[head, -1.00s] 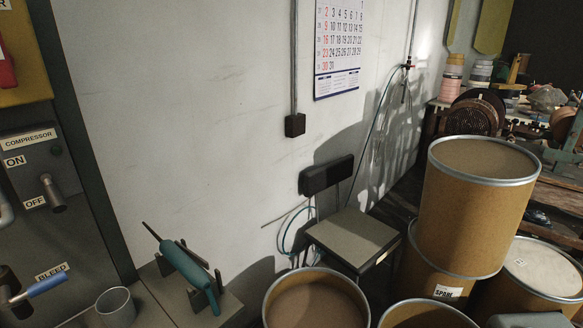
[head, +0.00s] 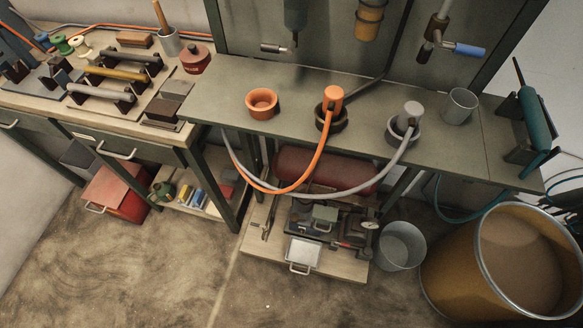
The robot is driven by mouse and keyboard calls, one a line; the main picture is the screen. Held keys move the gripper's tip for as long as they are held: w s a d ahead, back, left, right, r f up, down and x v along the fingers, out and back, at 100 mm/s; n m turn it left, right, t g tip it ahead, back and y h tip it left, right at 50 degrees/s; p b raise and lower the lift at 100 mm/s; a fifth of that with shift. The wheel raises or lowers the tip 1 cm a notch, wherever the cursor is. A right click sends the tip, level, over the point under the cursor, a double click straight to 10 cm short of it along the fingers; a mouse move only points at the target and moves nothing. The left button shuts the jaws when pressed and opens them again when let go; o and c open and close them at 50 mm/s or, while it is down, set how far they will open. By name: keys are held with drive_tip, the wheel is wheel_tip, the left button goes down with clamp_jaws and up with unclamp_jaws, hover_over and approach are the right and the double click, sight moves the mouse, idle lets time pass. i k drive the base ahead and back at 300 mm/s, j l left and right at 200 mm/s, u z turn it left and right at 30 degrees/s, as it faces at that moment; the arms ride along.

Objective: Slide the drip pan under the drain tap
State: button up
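A small pale square pan with a wire handle at its front, which looks like the drip pan (head: 303,252), sits on the front of a low wooden board (head: 262,258) under the bench. Behind it is a compressor with a dark red horizontal tank (head: 322,170) and small machine parts below it. I cannot clearly pick out the drain tap; the hoses and shadow partly hide the area under the tank. My gripper is not in view.
Orange (head: 318,165) and grey (head: 345,192) hoses droop from the bench top (head: 225,85) in front of the tank. A metal bucket (head: 402,246) and a large drum (head: 450,262) stand to the right, a red box (head: 115,192) to the left. The floor in front is clear.

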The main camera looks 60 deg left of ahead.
sight(301, 251)
drive_tip(key=k+u, duration=0.45)
drive_tip(key=k+j+u, duration=0.2)
drive_tip(key=u, duration=0.85)
drive_tip(key=i+l+u, duration=0.1)
drive_tip(key=l+u, duration=0.85)
drive_tip(key=l, duration=0.15)
drive_tip(key=l+u, duration=0.45)
drive_tip(key=k+l, duration=0.1)
drive_tip(key=l, duration=0.35)
drive_tip(key=k+l+u, duration=0.1)
drive_tip(key=l, duration=0.35)
drive_tip(key=k+l, duration=0.1)
drive_tip(key=l, duration=0.35)
drive_tip(key=k+l, duration=0.1)
drive_tip(key=l, duration=0.3)
drive_tip(key=k+l+u, duration=0.1)
drive_tip(key=l, duration=0.35)
